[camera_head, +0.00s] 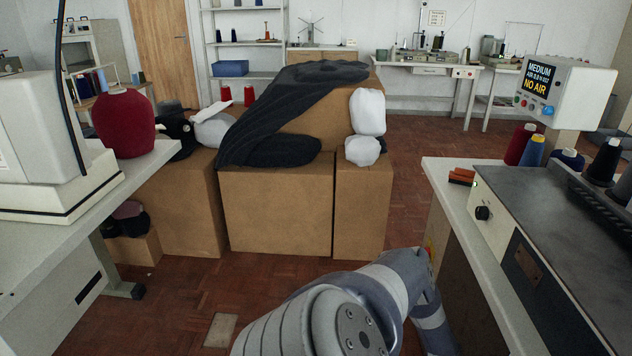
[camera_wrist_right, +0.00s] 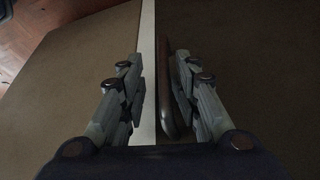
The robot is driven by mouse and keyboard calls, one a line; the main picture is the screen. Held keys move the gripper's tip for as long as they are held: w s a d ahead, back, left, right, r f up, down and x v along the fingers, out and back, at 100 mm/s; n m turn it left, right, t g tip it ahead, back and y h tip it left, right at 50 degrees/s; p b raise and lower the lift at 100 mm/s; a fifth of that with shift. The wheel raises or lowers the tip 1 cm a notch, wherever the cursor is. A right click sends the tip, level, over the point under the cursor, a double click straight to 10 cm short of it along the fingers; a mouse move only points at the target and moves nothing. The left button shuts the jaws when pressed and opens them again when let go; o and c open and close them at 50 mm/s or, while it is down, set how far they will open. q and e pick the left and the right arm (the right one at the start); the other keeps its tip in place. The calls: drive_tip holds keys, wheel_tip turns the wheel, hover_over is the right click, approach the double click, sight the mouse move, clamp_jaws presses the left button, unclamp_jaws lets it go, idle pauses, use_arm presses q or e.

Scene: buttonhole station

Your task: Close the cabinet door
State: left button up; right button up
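In the right wrist view, a tan panel (camera_wrist_right: 75,95) fills the left and a dark brown panel (camera_wrist_right: 245,70) fills the right. A pale upright edge strip (camera_wrist_right: 147,60) runs between them. A rounded dark reddish-brown piece, like a handle (camera_wrist_right: 172,92), is close beside my right gripper's right finger. My right gripper (camera_wrist_right: 158,90) is open, with its fingers apart around the strip and this piece. I cannot tell whether they touch, or which panel is the door. In the head view, a brown cabinet side (camera_head: 465,270) shows under the right bench; my right arm hides part. My left gripper is not in view.
The right workbench (camera_head: 455,195) carries a machine (camera_head: 530,235) and thread cones. Cardboard boxes (camera_head: 275,215) with dark cloth stand ahead. A white table (camera_head: 40,250) is at the left. Red-brown floor (camera_head: 265,285) is free between the tables.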

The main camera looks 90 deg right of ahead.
drive_tip(key=shift+s+r, duration=0.35)
drive_tip(key=shift+r, duration=0.25)
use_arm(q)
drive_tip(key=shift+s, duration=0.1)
use_arm(e)
drive_tip(key=w+v, duration=0.1)
drive_tip(key=v, duration=0.5)
drive_tip(key=shift+w+r, duration=0.1)
drive_tip(key=shift+w, duration=0.05)
idle(0.3)
